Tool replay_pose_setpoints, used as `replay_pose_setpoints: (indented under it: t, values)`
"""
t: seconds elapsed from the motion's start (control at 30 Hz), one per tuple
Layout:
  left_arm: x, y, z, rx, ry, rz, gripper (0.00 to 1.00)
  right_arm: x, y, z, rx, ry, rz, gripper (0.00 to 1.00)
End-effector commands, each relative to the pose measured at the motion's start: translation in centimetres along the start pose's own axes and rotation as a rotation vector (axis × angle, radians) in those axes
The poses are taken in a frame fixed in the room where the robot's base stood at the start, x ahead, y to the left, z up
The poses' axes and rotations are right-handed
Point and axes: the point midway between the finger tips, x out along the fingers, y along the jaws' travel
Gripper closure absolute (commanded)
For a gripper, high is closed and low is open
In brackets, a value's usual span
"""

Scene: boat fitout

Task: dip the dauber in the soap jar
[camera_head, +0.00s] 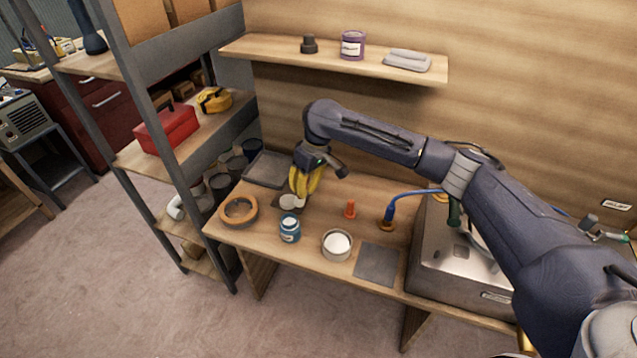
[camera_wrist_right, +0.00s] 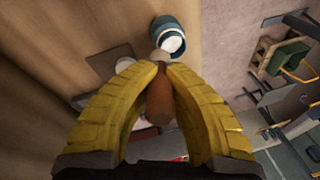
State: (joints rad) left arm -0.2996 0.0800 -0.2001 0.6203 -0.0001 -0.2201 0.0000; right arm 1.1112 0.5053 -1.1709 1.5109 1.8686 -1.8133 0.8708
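The soap jar appears to be the small blue jar (camera_head: 290,230) with a pale label and white contents, standing upright near the bench's front edge. Its open white top also shows in the right wrist view (camera_wrist_right: 170,42). My right gripper (camera_head: 299,194) has its yellow fingers pointing down, just behind the jar. In the right wrist view the fingers (camera_wrist_right: 150,68) are closed around a brown handle (camera_wrist_right: 160,102), which looks like the dauber. A pale tip shows just past the fingertips, close to the jar's rim; I cannot tell if they touch. My left gripper is not in view.
A round tin of white stuff (camera_head: 337,245) stands right of the jar, beside a grey mat (camera_head: 377,264). A wooden ring (camera_head: 238,210) and grey tray (camera_head: 268,169) lie left. An orange cone-like piece (camera_head: 350,209) and metal box (camera_head: 455,265) are right.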

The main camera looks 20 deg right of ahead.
Motion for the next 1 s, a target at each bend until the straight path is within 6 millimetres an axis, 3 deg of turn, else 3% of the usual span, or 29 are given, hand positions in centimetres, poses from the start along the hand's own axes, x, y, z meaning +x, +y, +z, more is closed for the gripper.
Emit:
replay_pose_setpoints:
  t: [0.1,0.23,1.0]
  values:
    - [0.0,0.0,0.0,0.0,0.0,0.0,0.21,-0.1,-2.5,-0.3,0.007,0.025,-0.028,1.0]
    - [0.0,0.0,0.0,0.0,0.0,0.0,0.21,-0.1,-3.5,-0.8,0.031,0.055,-0.058,1.0]
    - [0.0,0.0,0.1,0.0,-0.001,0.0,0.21,4.8,-2.5,-0.1,0.034,0.073,-0.079,1.0]
